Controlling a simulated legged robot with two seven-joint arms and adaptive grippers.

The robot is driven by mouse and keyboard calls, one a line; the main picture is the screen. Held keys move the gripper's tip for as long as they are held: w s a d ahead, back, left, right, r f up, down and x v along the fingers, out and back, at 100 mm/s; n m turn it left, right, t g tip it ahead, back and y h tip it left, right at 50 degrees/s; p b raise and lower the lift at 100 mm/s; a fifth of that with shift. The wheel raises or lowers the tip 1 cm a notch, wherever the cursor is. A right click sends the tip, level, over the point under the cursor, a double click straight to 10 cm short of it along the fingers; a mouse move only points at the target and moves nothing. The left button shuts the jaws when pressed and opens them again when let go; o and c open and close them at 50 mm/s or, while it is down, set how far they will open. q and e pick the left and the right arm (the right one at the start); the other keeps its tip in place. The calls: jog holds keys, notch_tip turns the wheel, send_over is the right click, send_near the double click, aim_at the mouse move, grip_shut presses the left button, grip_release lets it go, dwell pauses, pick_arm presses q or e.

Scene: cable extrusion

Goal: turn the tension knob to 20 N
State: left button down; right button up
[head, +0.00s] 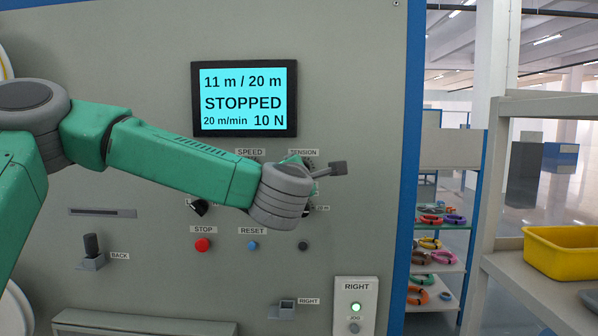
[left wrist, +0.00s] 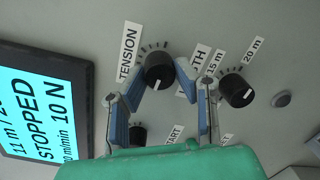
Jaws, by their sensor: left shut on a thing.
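The black tension knob (left wrist: 158,75) sits beside the TENSION label (left wrist: 128,52) in the left wrist view. My left gripper (left wrist: 161,80) has one fingertip on each side of it and is shut on it. In the head view my left arm reaches across the panel and its gripper (head: 298,170) covers the tension knob beneath the TENSION label (head: 303,152). The display (head: 244,99) reads 11 m / 20 m, STOPPED, 20 m/min and 10 N. My right gripper is in neither view.
A second black knob (left wrist: 236,91) stands by the 15 m and 20 m labels, close to the gripper. Below are a red STOP button (head: 202,245), a blue RESET button (head: 252,246) and a BACK lever (head: 92,252). A shelf with a yellow bin (head: 563,254) stands at right.

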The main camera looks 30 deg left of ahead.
pick_arm(q)
jog(key=m+p, duration=0.2)
jog(key=m, duration=0.1)
jog(key=m+p, duration=0.2)
jog(key=m, duration=0.2)
jog(key=m+g+p, duration=0.1)
jog(key=m+p, duration=0.2)
jog(key=shift+d+f, duration=0.15)
jog(key=shift+d, duration=0.25)
jog(key=shift+s+f+m, duration=0.1)
jog(key=shift+m, duration=0.2)
jog(key=c, duration=1.3)
grip_release()
jog(key=shift+w, duration=0.2)
